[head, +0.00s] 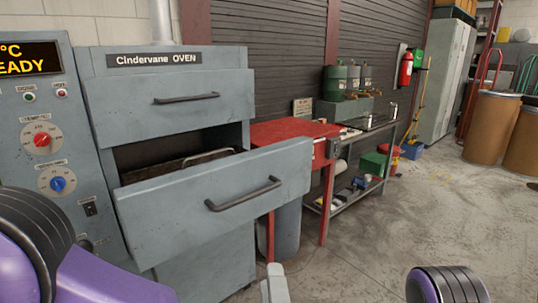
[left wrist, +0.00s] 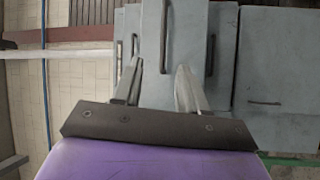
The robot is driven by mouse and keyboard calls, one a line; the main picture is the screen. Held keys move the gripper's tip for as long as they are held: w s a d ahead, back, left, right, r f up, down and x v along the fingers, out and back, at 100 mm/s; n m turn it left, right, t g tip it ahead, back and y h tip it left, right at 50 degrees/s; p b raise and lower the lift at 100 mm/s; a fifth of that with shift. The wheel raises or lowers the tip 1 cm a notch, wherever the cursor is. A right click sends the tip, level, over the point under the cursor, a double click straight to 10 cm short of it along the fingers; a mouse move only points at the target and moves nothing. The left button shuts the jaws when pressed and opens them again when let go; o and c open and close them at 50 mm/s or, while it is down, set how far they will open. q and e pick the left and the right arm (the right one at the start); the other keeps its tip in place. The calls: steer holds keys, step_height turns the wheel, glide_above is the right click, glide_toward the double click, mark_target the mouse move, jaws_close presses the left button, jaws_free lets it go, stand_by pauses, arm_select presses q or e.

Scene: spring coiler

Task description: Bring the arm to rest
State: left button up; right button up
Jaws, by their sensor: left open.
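My left gripper (left wrist: 160,68) is open, with its two grey fingers apart and nothing held between them. In the head view only a grey finger piece of it (head: 275,285) shows at the bottom edge, below and in front of the lower drawer's handle (head: 243,194). In the left wrist view a dark handle (left wrist: 165,35) on a grey front lies beyond the fingertips. The Cindervane oven (head: 120,80) has its lower drawer (head: 180,205) pulled out. My purple left arm fills the bottom left. A dark ribbed part of my right arm shows at the bottom right; its gripper is out of view.
A control panel (head: 40,130) with red and blue knobs stands at the left. A red table (head: 285,132) and a metal bench (head: 375,135) stand right of the oven. Brown drums (head: 490,125) stand at the far right. The floor (head: 400,220) in front is clear.

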arm_select(q)
steer(key=w+a+f+m+g+h, duration=0.1)
steer(key=a+f+m+g, duration=0.4)
steer(key=f, duration=0.6)
steer(key=w+a+f+m+g+h, duration=0.15)
steer(key=a+f+m, duration=0.35)
steer(key=f, duration=0.6)
steer(key=s+a+f+g+y+p, duration=0.1)
steer(key=s+a+f+g+y, duration=0.1)
steer(key=s+a+f+g, duration=0.3)
steer(key=s+a+f+g+y+p, duration=0.1)
steer(key=s+a+f+g, duration=0.4)
steer(key=s+a+f, duration=0.7)
steer(key=s+a+y, duration=0.1)
steer(key=s+a, duration=0.3)
steer(key=s, duration=0.1)
steer(key=shift+s+f, duration=0.15)
steer(key=shift+s, duration=0.25)
steer(key=shift+d, duration=0.1)
